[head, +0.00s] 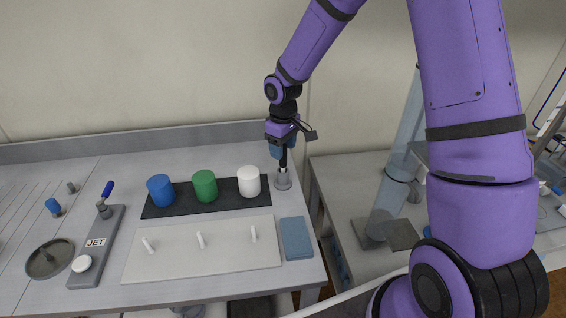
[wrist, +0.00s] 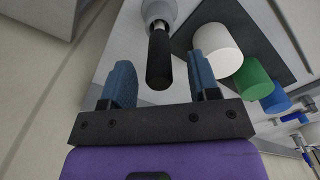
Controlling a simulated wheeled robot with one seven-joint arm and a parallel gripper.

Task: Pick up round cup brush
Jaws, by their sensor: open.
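The brush shows as a black handle (wrist: 159,62) standing up from a grey round holder or base (wrist: 158,10) in the wrist view. In the head view the grey holder (head: 283,180) stands at the right end of the table, beside the white cup. The bristles are hidden. My gripper (wrist: 161,72) is open, its two blue fingers on either side of the handle with a gap on each side. In the head view my gripper (head: 282,150) is right above the holder, pointing down. I cannot tell how deep the handle sits between the fingers.
White (head: 249,181), green (head: 204,186) and blue (head: 160,190) cylinders stand on a dark mat (head: 226,205) to the left. A pale board (head: 200,263) with small white pieces and a blue pad (head: 296,238) lie in front. The wall is close behind.

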